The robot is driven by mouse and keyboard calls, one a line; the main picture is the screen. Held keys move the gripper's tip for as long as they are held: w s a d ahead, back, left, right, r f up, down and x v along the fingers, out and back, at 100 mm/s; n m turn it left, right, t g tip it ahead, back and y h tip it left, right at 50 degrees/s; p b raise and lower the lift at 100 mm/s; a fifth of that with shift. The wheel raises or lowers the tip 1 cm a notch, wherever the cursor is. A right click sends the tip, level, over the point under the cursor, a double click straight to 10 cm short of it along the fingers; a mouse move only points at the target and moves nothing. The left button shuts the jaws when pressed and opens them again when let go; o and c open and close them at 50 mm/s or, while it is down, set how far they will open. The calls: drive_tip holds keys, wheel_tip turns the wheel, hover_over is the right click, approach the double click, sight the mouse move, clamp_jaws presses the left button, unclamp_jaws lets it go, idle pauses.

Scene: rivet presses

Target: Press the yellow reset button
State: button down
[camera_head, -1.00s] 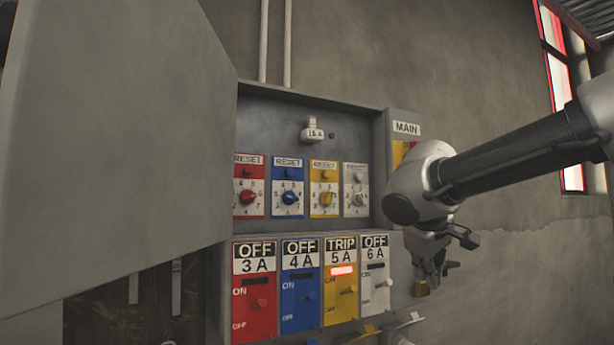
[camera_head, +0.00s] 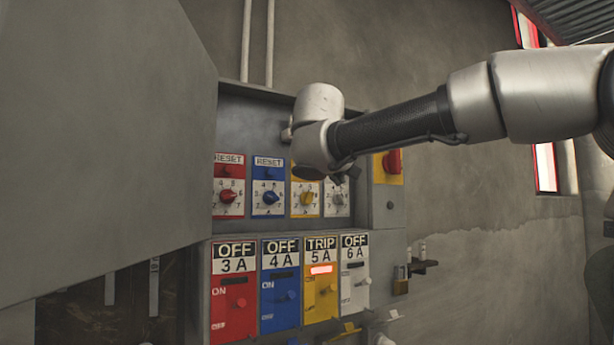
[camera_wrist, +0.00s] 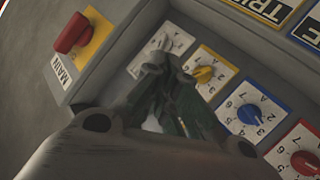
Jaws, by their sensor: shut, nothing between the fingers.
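The yellow reset panel (camera_head: 298,211) is third from the left in the upper row of the cabinet. Its yellow dial (camera_head: 307,198) shows just below my arm; it also shows in the wrist view (camera_wrist: 203,74). The yellow reset button above the dial is hidden behind my wrist in the head view and behind my gripper in the wrist view. My gripper (camera_wrist: 156,64) is shut and empty, in front of the white and yellow panels. In the head view my wrist hides most of it. I cannot tell whether it touches the panel.
Red (camera_head: 228,196) and blue (camera_head: 270,197) dials lie to the left, a grey dial (camera_head: 338,200) to the right. The red main switch (camera_head: 393,161) is further right. The lit yellow TRIP breaker (camera_head: 320,285) is below. A large grey door (camera_head: 110,150) stands open at left.

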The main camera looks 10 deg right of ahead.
drive_tip(key=w+a, duration=0.2)
drive_tip(key=w, duration=0.6)
drive_tip(key=shift+w+a, duration=0.2)
drive_tip(key=shift+a, duration=0.1)
idle(1.4)
drive_tip(key=shift+w+a, duration=0.15)
drive_tip(key=shift+w, duration=0.2)
drive_tip(key=shift+w+a, duration=0.15)
drive_tip(key=shift+w, duration=0.35)
idle(0.7)
drive_tip(key=shift+s, duration=0.1)
drive_tip(key=shift+s+d, duration=0.3)
drive_tip(key=shift+s, duration=0.5)
drive_tip(key=shift+s+d, duration=0.25)
drive_tip(key=shift+s, duration=0.55)
drive_tip(key=shift+s+d, duration=0.25)
drive_tip(key=shift+s, duration=0.55)
drive_tip(key=shift+s+d, duration=0.25)
drive_tip(key=shift+s, duration=0.55)
